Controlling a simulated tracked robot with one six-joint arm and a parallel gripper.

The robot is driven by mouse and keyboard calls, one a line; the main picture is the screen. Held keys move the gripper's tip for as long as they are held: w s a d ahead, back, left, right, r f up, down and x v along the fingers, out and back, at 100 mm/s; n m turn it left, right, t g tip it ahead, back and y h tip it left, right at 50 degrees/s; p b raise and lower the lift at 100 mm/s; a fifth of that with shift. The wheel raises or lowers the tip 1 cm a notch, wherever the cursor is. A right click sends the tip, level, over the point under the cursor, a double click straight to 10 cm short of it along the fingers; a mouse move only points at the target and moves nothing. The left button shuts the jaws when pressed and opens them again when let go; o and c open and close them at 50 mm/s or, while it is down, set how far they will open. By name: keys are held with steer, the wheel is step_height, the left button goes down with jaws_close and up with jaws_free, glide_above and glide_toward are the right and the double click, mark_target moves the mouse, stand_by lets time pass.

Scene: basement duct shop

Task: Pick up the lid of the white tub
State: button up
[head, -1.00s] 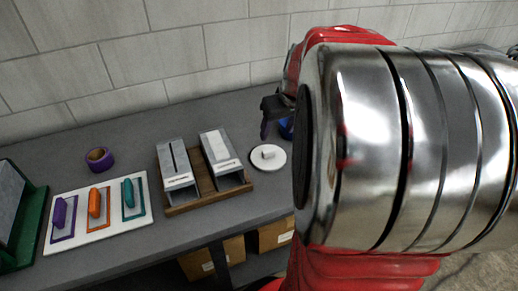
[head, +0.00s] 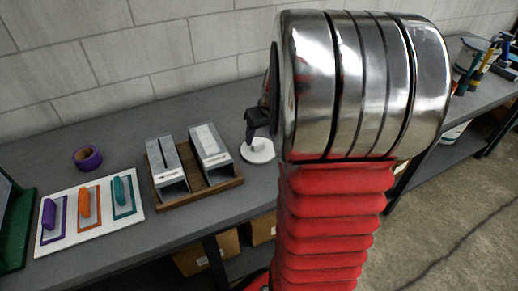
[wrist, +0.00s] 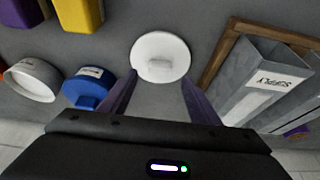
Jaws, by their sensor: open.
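The white round lid (wrist: 160,47) with a small raised handle lies flat on the grey bench. In the head view the lid (head: 258,152) is partly covered by my gripper (head: 258,120). In the wrist view my gripper (wrist: 155,100) is open, with the lid ahead of its two purple fingers and nothing between them. An open white tub (wrist: 34,80) stands to the left in the wrist view, next to a blue tub (wrist: 88,88). My arm hides both tubs in the head view.
A wooden tray (head: 210,188) with two grey metal ducts stands beside the lid. A white board (head: 92,228) with several coloured handles and a purple tape roll (head: 88,158) are further left. Yellow (wrist: 82,14) and purple containers stand near the tubs. The wall backs the bench.

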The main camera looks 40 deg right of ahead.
mark_target(259, 143)
steer(key=shift+x, duration=2.55)
steer(key=shift+c, duration=0.5)
steer(key=c, duration=1)
steer(key=shift+c, duration=0.2)
step_height(259, 143, up, 10)
steer(key=shift+s, duration=0.15)
